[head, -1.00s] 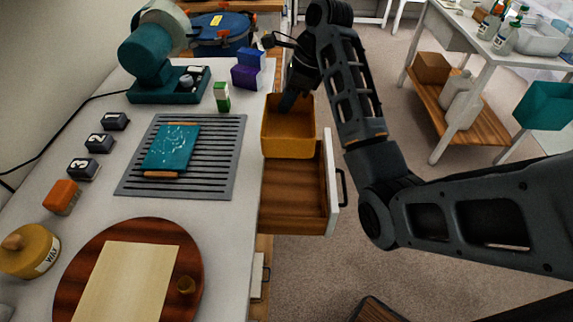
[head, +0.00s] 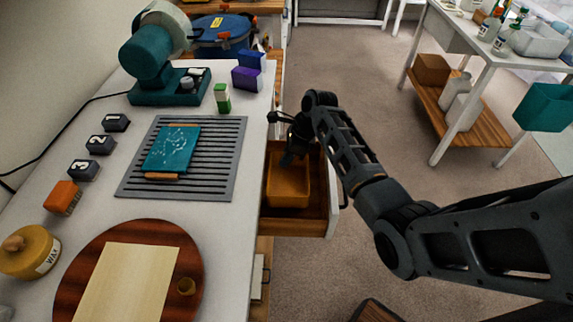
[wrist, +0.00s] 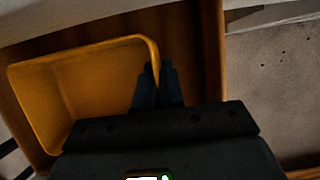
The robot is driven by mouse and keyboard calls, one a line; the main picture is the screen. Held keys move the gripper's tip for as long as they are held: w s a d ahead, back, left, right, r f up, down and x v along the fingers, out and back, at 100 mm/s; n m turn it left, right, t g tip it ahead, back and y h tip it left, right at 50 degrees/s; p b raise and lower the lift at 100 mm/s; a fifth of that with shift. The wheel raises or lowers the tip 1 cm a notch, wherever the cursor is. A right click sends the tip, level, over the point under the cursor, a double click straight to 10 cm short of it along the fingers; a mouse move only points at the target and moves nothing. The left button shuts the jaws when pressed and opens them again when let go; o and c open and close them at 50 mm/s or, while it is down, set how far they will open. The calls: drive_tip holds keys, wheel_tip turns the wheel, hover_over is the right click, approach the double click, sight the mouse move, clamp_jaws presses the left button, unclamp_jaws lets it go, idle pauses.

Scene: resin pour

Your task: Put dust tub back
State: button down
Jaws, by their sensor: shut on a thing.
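The dust tub (head: 288,192) is an orange-yellow open box. In the head view it sits low inside the open drawer (head: 308,228), upright, with drawer floor showing around it. In the wrist view the tub (wrist: 75,85) looks empty, and the wooden drawer wall (wrist: 212,50) runs beside it. My gripper (head: 290,158) is at the tub's far side in the head view. In the wrist view my gripper (wrist: 157,75) is shut on the tub's rim. Whether the tub's base rests on the drawer floor I cannot tell.
The white worktop (head: 225,235) lies left of the drawer. It bears a grey slatted mat (head: 222,165) with a teal piece, a round wooden board (head: 190,250) and a teal machine (head: 150,58). Open floor (head: 350,100) lies to the right of the drawer.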

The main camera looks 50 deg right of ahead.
drive_tip(key=shift+f, duration=1.75)
drive_tip(key=shift+f, duration=0.15)
drive_tip(key=c, duration=1.3)
unclamp_jaws()
drive_tip(key=shift+o, duration=0.2)
drive_tip(key=v, duration=1.2)
drive_tip(key=shift+s, duration=0.1)
